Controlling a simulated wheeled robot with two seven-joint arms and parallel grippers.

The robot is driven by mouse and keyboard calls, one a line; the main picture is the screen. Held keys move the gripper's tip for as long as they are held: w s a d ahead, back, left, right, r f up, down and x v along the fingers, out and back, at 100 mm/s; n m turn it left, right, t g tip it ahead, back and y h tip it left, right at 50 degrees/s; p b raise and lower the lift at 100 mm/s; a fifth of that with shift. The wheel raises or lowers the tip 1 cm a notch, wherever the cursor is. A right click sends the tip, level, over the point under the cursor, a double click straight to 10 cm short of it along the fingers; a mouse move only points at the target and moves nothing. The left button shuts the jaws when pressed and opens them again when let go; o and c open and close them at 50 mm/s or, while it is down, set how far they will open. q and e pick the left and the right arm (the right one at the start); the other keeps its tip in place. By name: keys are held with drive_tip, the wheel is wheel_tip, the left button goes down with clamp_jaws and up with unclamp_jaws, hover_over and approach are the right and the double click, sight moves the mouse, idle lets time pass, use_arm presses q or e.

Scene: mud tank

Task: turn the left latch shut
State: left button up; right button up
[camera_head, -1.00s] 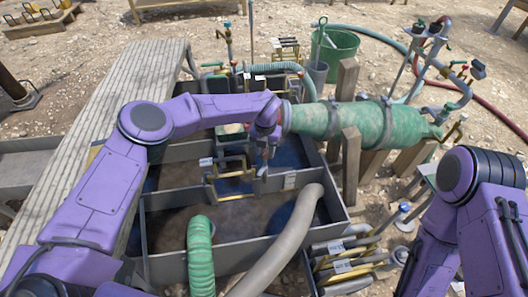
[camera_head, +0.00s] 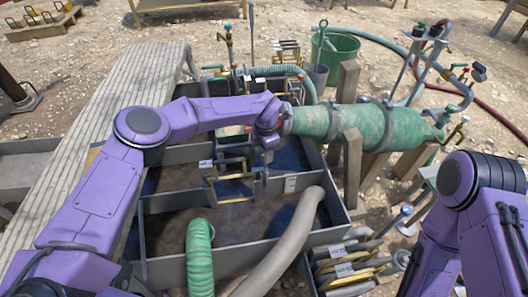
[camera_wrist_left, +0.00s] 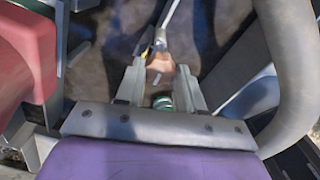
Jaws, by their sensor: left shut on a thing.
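My left gripper (camera_head: 267,156) reaches down over the tank beside the yellow-framed gate (camera_head: 232,178). In the left wrist view its two grey fingers (camera_wrist_left: 160,88) are shut on a small copper-coloured piece (camera_wrist_left: 160,64), which looks like the latch handle. A grey rod (camera_wrist_left: 168,22) runs away from that piece, and a small green-and-white part shows between the finger bases. In the head view the wrist and fingers hide the latch, so its angle cannot be told there. My right arm stands at the right; its gripper is out of view.
Grey tank walls (camera_head: 170,200) surround the muddy water. A green hose (camera_head: 200,255) and a thick grey hose (camera_head: 285,245) cross the front. A green cylinder (camera_head: 375,128) on wooden posts lies right of my left wrist. A plank walkway (camera_head: 120,90) runs along the left.

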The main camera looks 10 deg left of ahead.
use_arm(q)
drive_tip(key=shift+s+d+f+m, duration=0.15)
drive_tip(key=shift+m, duration=0.35)
drive_tip(key=o, duration=1)
drive_tip(key=shift+o, duration=0.2)
drive_tip(key=shift+r, duration=0.4)
wheel_tip(320, 180, up, 10)
drive_tip(key=p, duration=0.1)
